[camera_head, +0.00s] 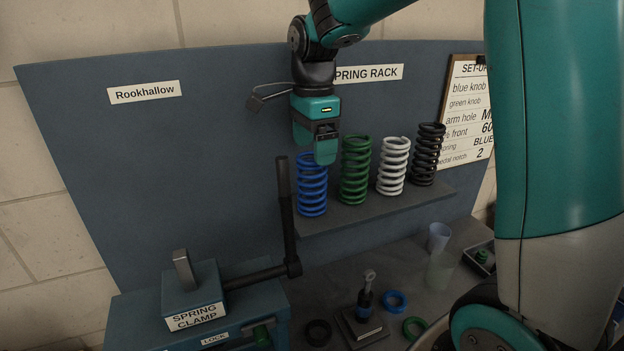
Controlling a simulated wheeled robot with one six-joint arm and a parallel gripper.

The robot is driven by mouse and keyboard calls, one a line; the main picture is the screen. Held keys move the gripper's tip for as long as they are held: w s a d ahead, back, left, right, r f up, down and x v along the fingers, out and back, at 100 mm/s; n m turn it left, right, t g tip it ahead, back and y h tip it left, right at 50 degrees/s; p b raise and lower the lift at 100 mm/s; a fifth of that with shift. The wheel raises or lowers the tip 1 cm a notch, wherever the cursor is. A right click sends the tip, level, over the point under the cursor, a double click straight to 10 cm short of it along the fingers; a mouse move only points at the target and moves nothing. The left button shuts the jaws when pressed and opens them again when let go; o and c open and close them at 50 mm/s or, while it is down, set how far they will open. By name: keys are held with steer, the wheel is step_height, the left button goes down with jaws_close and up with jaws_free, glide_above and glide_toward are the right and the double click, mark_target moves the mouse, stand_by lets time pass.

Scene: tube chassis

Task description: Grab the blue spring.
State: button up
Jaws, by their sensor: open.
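The blue spring (312,190) stands upright at the left end of the rack shelf (400,207). My gripper (314,150) is open and points down just above the blue spring. One fingertip is at the left of the spring's top and the other at its right, overlapping it in the picture. The top of the spring is partly hidden behind the gripper. I cannot tell whether the fingers touch it. Green (355,170), white (393,166) and black (428,154) springs stand to the right on the same shelf.
A dark upright lever (286,215) of the spring clamp (193,295) rises close to the blue spring's left. Below the shelf are a shock body on a stand (365,305), loose rings (395,301) and two cups (438,238). A set-up board (468,110) hangs at the right.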

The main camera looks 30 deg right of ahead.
mark_target(312, 169)
steer(key=shift+w+f+p, duration=0.1)
steer(key=shift+f+p, duration=1.05)
steer(key=shift+f, duration=1.75)
steer(key=c, duration=1.2)
steer(key=shift+r, duration=0.15)
